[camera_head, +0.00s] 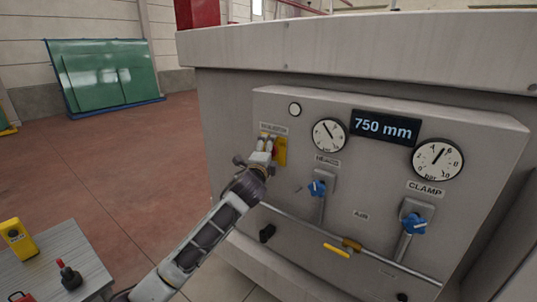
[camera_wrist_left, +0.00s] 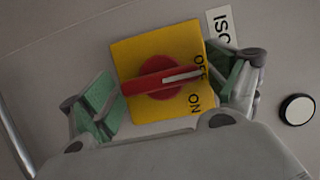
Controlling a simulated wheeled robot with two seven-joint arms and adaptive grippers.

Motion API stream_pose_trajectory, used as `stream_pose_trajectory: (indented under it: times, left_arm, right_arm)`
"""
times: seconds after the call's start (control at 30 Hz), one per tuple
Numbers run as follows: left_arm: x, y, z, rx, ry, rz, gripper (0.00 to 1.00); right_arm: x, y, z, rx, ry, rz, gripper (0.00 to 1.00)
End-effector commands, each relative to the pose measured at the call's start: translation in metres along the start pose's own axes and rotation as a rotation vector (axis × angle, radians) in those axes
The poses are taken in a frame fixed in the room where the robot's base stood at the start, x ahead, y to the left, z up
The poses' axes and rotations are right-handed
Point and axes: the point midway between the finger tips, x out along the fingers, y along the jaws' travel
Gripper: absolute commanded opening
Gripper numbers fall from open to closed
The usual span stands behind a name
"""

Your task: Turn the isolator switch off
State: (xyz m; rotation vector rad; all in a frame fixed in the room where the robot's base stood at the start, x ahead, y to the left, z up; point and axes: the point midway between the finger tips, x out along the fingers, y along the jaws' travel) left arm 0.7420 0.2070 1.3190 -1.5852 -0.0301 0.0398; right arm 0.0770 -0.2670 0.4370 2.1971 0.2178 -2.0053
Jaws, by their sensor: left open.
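The isolator switch is a yellow plate (camera_wrist_left: 134,54) with a red rotary handle (camera_wrist_left: 150,84) in the wrist view. The handle's white line points right, toward the OFF lettering; ON is printed below that. In the head view, part of the yellow plate (camera_head: 281,152) shows on the machine's left front, under the ISOLATOR label; my gripper hides the rest. My left gripper (camera_head: 262,149) is open in front of it. In the wrist view its green finger pads (camera_wrist_left: 165,80) are apart on either side of the handle; contact cannot be told. My right gripper is not in view.
The grey panel (camera_head: 375,225) also carries two dials, a 750 mm display (camera_head: 385,127), blue valve knobs (camera_head: 317,188) and a pipe (camera_head: 300,227) with a yellow lever (camera_head: 336,250). A white button (camera_wrist_left: 297,109) is right of the switch. A small table (camera_head: 60,262) stands lower left.

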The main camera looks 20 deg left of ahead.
Motion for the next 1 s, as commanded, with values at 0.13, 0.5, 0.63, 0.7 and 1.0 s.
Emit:
stream_pose_trajectory:
  times: [0.13, 0.5, 0.63, 0.7, 1.0]
  left_arm:
    - [-0.001, 0.0, 0.0, 0.001, 0.0, -0.001, 0.89]
    - [-0.021, 0.0, 0.0, 0.001, 0.001, -0.001, 0.89]
    - [-0.033, 0.0, 0.0, 0.001, 0.0, 0.0, 0.89]
    - [-0.04, 0.0, 0.0, 0.001, 0.0, 0.0, 0.89]
    - [-0.071, 0.0, 0.0, 0.001, 0.0, -0.001, 0.89]
  right_arm:
    - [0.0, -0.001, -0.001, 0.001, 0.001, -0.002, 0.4]
    - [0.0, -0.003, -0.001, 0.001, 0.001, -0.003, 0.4]
    - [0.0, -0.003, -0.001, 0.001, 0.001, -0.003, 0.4]
    - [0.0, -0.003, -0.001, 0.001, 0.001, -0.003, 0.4]
    - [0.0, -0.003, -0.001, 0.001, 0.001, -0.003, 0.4]
